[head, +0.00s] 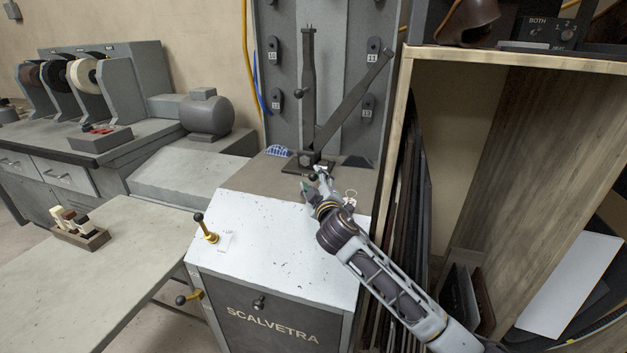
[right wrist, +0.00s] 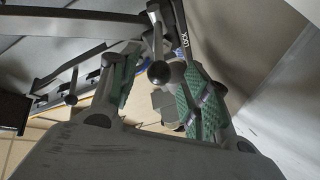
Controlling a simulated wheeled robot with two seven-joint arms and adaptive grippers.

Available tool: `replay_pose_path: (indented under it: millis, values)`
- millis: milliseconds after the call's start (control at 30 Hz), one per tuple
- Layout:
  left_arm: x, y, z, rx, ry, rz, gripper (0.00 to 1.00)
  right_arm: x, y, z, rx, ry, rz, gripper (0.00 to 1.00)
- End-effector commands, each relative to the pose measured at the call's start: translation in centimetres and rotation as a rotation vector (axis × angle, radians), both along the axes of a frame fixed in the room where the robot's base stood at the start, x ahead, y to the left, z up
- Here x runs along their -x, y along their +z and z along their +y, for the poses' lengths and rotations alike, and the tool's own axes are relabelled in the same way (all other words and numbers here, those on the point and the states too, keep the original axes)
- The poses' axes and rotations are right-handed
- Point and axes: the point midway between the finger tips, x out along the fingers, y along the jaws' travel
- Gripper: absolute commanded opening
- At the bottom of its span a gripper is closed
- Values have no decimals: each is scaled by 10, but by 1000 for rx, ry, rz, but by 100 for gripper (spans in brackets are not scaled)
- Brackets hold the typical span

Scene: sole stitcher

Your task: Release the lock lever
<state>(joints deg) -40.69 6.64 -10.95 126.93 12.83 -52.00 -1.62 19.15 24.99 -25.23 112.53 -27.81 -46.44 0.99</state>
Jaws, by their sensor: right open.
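A lever with a dark ball knob (head: 314,177) stands low at the foot of the upright machine, at the back of the white-topped cabinet. My right gripper (head: 317,187) is right at this knob, its arm reaching in from the lower right. In the right wrist view the ball knob (right wrist: 158,74) shows between the two green-padded fingers, which are apart and not closed on it. A dark plate with partly readable white lettering (right wrist: 185,40) is beside the lever; I take this lever to be the lock lever. The gripper partly hides its base in the head view. My left gripper is not in view.
A brass-based lever (head: 205,228) stands on the white cabinet top (head: 275,240), with another brass lever (head: 188,297) on its side. A tall post (head: 308,80) and a slanted bar (head: 355,98) rise behind the knob. A wooden shelf unit (head: 404,130) bounds the right.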

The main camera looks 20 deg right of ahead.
Motion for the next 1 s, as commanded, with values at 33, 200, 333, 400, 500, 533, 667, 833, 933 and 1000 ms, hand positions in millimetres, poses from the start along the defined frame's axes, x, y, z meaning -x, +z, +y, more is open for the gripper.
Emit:
replay_pose_path:
  millis: [33,200,333,400,500,533,667,833,933,1000]
  values:
    - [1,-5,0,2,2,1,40,-4,0,0,0,-1,-1,47]
    - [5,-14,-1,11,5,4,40,-17,-1,-1,1,-1,-1,47]
    - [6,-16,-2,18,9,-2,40,-24,-1,-2,0,0,0,47]
    - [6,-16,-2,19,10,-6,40,-26,-1,-2,0,0,0,47]
    - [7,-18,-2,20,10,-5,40,-28,0,-2,0,0,0,47]
    - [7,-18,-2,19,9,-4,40,-28,0,-2,0,0,0,47]
    - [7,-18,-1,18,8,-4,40,-29,0,-2,0,1,1,47]
    - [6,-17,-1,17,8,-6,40,-29,0,-2,0,0,0,45]
    - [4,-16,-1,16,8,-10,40,-29,0,-2,0,0,0,32]
    - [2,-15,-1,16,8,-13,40,-29,0,-2,0,0,0,23]
